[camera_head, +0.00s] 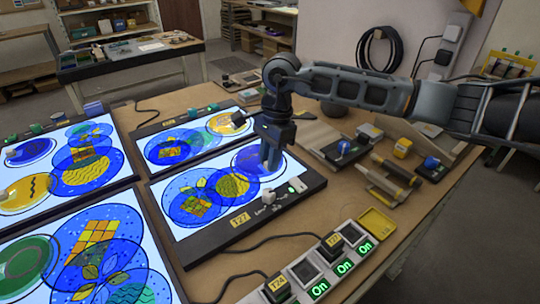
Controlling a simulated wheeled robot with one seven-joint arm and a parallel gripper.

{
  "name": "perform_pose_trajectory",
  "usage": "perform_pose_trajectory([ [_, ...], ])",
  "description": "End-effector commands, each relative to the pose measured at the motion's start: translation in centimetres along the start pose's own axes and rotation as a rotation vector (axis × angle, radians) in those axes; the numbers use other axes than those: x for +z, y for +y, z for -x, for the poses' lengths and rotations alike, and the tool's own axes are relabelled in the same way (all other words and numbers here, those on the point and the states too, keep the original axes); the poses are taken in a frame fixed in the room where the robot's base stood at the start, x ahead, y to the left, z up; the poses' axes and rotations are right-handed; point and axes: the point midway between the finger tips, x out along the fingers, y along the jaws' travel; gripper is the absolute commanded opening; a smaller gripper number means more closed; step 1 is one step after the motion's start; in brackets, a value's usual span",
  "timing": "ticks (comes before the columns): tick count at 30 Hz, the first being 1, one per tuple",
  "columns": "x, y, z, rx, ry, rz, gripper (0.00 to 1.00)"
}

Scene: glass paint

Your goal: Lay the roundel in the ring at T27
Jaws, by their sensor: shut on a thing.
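The light panel marked T27 (172,197) lies on the table in front of me, lit white in a black frame. Overlapping blue roundels (190,208) with yellow patterns lie on its left and middle. My gripper (271,164) points down over the panel's right part, shut on a blue roundel (246,158). The gripper hides part of this roundel. The thin outline of a ring (294,163) shows at the panel's right end, around or just under the roundel. I cannot tell whether the roundel touches the panel.
Other lit panels with coloured roundels lie to the left (65,170), behind (150,131) and at front left (170,270). A switch strip (312,270) with green "On" signs stands in front. Tools (385,185) and small boxes crowd the table's right side.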

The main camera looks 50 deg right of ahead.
Motion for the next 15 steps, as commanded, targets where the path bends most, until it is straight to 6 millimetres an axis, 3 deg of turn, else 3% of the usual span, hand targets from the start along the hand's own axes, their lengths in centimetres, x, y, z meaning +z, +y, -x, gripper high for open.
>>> perform_pose_trajectory([
  [14, -0.19, -0.02, -0.82, -0.001, 0.002, 0.001, 0.00],
  [15, -0.17, -0.01, -0.74, -0.001, 0.002, 0.001, 0.24],
])
